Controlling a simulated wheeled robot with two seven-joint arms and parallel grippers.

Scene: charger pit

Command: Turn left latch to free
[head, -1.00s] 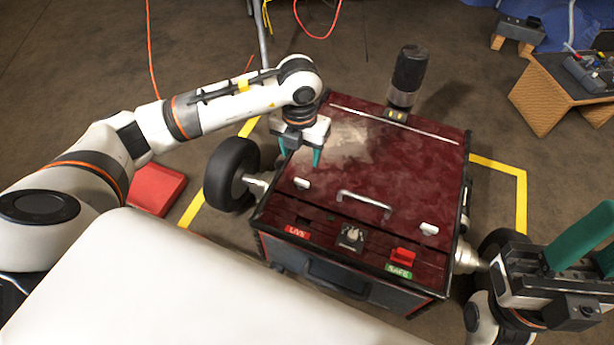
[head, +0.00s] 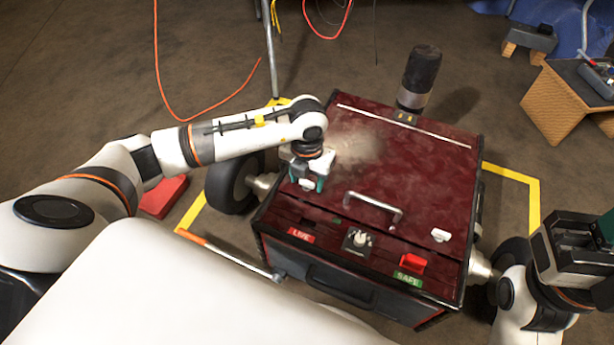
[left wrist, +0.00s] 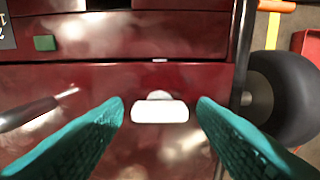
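The left latch (left wrist: 160,110) is a small white tab on the dark red lid (head: 420,170). In the left wrist view it sits between the two teal fingers of my left gripper (left wrist: 160,112), with a gap on each side. The fingers are open and over the lid near its front edge. In the head view my left gripper (head: 307,184) points down at the lid's left front, with the latch partly hidden below it. The right latch (head: 441,235) is another white tab at the lid's right front. My right gripper (head: 585,245) is cut off at the right edge.
A lid handle (head: 372,207) stands between the latches. The front panel has a knob (head: 358,240), a red switch (head: 412,262), and LIVE (head: 301,235) and SAFE (head: 408,279) labels. A black cylinder (head: 418,80) rises behind. A wheel (head: 232,185) flanks the box at left.

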